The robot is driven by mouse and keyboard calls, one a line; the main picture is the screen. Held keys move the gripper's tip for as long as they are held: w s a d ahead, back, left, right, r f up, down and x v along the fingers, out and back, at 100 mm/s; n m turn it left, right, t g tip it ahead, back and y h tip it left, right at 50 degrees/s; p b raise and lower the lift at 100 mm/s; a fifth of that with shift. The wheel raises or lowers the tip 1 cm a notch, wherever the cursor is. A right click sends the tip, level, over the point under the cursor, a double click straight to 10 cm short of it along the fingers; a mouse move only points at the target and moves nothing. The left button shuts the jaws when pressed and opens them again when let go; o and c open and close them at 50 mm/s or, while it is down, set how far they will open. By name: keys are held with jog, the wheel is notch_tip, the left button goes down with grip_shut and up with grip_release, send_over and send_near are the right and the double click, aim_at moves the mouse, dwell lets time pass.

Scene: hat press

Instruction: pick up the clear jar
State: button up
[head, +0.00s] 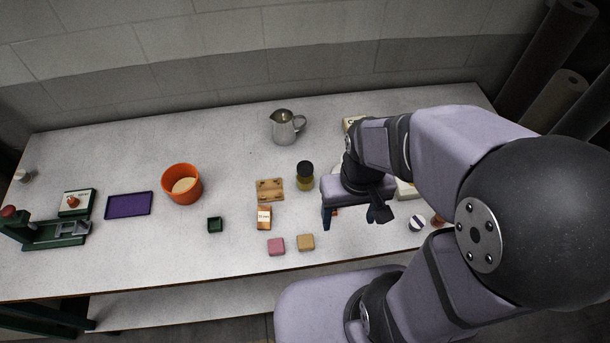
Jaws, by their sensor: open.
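A small jar (305,178) with a black lid and yellowish contents stands upright on the table, just right of a wooden board; it is the only jar I can make out. My gripper (351,218) points down over the table, to the right of the jar and nearer the front edge. Its blue-tipped fingers are apart, and it is not touching the jar. A small reddish thing shows partly by the left finger; I cannot tell what it is. My arm hides part of the table behind and to the right of the gripper.
The wooden board (269,190) and an orange-brown box (264,217) lie left of the jar. Pink (276,246) and tan (306,242) blocks sit near the front edge. A metal pitcher (284,128) stands behind, an orange pot (183,172) farther left.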

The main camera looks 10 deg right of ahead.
notch_tip(320, 180, up, 5)
jog(key=d+f+n+g+h+b, duration=0.1)
jog(key=d+f+n+h+b, duration=0.4)
jog(key=n, duration=0.3)
notch_tip(320, 180, up, 4)
jog(key=f+n+t+h+b, duration=0.1)
jog(key=n+t+h+b, duration=0.5)
jog(key=n+t+b, duration=1.15)
send_over(301, 178)
jog(key=a+r+p+v, duration=0.1)
jog(key=p+v, duration=0.4)
jog(key=v, duration=0.1)
jog(key=n+g, duration=0.2)
jog(key=n, duration=0.1)
jog(key=shift+g, duration=0.25)
jog(key=f, duration=1.4)
jog(key=d+f, duration=0.1)
jog(key=f, duration=0.6)
jog(key=shift+w+f, duration=0.25)
jog(key=shift+w, duration=0.1)
jog(key=p+x, duration=0.2)
jog(key=x, duration=0.3)
jog(key=shift+w+d+r, duration=0.15)
jog(key=shift+p+x, duration=1.8)
jog(key=shift+x, duration=1.5)
